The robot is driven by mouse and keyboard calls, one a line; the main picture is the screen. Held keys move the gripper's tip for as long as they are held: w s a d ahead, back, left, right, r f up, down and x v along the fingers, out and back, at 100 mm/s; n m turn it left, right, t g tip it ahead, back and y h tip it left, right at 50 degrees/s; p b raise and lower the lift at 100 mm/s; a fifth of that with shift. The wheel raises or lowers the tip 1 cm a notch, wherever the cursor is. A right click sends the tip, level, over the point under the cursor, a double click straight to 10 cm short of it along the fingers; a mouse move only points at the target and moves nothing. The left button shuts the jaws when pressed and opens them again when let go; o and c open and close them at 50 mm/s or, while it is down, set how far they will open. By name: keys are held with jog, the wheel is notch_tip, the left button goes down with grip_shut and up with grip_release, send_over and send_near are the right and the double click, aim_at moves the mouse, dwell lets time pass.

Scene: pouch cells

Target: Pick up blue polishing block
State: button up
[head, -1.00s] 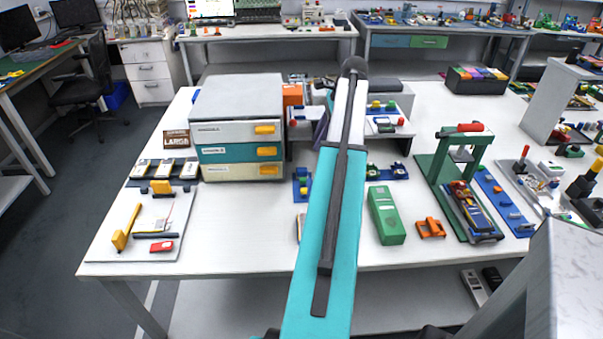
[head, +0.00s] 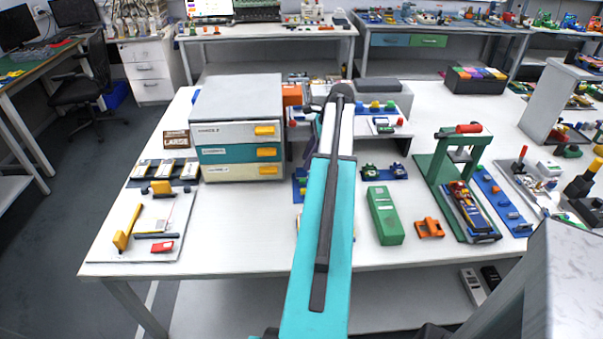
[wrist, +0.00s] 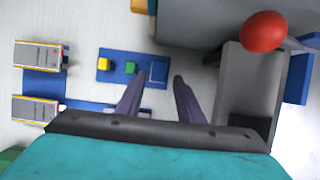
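In the picture, the blue block lies just ahead of and between the fingertips; I cannot tell the height gap. In the head view, my turquoise arm covers much of this area, and only the left part of a blue tray (head: 299,185) shows.
A drawer cabinet (head: 238,125) stands left of the arm. A grey stand with a red ball (wrist: 263,32) is close right of the fingers in the wrist view. A green box (head: 385,215) and green press (head: 450,175) stand to the right.

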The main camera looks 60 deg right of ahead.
aim_at(302, 173)
jog(key=shift+p+x, duration=0.65)
jog(key=shift+x, duration=1.95)
jog(key=shift+s, duration=0.15)
jog(key=c, duration=0.8)
